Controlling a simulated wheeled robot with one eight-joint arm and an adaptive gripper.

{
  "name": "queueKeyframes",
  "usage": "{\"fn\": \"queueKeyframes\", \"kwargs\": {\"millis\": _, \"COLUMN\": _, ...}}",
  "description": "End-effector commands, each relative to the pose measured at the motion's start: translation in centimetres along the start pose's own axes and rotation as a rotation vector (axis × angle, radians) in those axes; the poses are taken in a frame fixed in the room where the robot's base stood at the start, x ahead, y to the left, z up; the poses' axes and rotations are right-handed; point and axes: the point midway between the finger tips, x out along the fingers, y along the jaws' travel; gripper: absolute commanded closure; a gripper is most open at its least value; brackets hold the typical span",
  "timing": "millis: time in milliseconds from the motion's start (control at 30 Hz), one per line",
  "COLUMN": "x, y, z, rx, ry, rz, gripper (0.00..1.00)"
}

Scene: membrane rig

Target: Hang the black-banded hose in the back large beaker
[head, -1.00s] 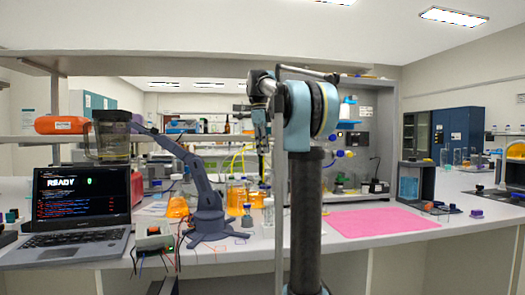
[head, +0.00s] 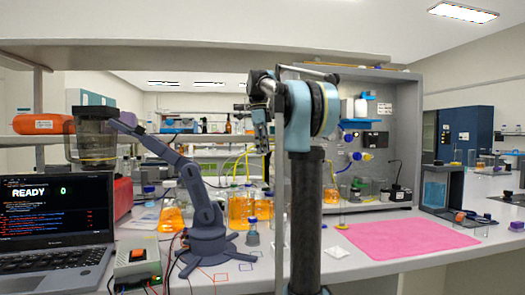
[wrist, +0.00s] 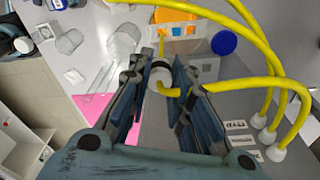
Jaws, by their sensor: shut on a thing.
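My gripper (wrist: 158,76) is shut on a yellow hose (wrist: 166,90) in the wrist view. A black band (wrist: 160,64) and a pale piece show on the hose between the fingertips. In the head view my gripper (head: 262,140) hangs above the bench, left of my arm's column, with a yellow hose (head: 246,165) beside it. Clear glass vessels (wrist: 124,40) lie beyond the fingers at upper left in the wrist view; I cannot tell which is the back large beaker. The hose's lower end is not clear.
Other yellow hoses (wrist: 274,112) end in white fittings at right. A blue cap (wrist: 224,43) sits near the fingers. Orange-filled bottles (head: 240,205), a small dark arm (head: 205,215) and a laptop (head: 55,220) stand left. A pink mat (head: 410,236) lies clear at right.

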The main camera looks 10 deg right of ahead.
Motion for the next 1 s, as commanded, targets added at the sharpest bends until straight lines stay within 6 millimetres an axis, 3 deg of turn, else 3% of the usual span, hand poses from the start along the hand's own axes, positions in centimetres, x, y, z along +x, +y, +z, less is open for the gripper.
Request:
{"fn": "queueKeyframes", "kwargs": {"millis": 467, "x": 0.1, "y": -0.1, "z": -0.2, "rx": 0.003, "ry": 0.000, "rz": 0.000, "gripper": 1.00}}
{"fn": "queueKeyframes", "kwargs": {"millis": 800, "x": 3.1, "y": -0.1, "z": 0.1, "rx": 0.003, "ry": -0.007, "rz": -0.001, "gripper": 1.00}}
{"fn": "queueKeyframes", "kwargs": {"millis": 1000, "x": 3.6, "y": -0.1, "z": 0.1, "rx": 0.003, "ry": -0.007, "rz": 0.000, "gripper": 1.00}}
